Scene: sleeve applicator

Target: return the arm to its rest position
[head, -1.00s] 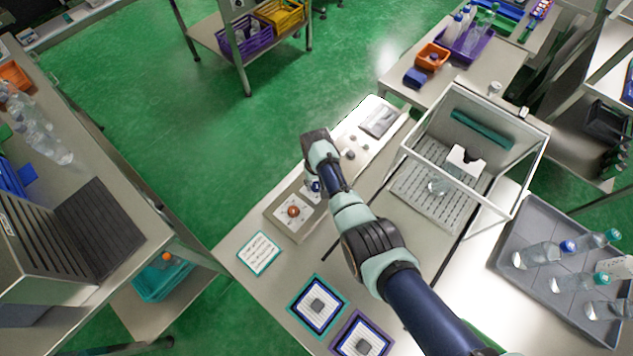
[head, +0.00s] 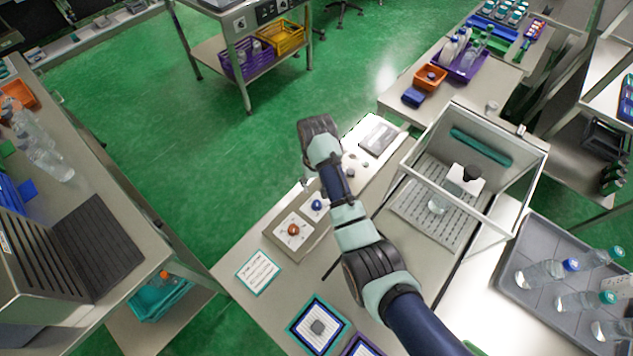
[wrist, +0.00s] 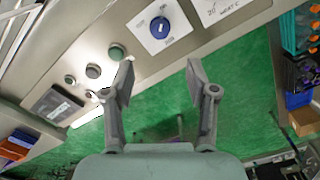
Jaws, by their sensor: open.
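My arm (head: 362,238) reaches up from the lower right over the bench in the head view. Green floor shows behind and between the fingers. The panel's blue knob (wrist: 159,27) is beyond the fingertips, apart from them.
A grey tray of bottles (head: 520,290) is at the lower right. Open floor lies left of the bench.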

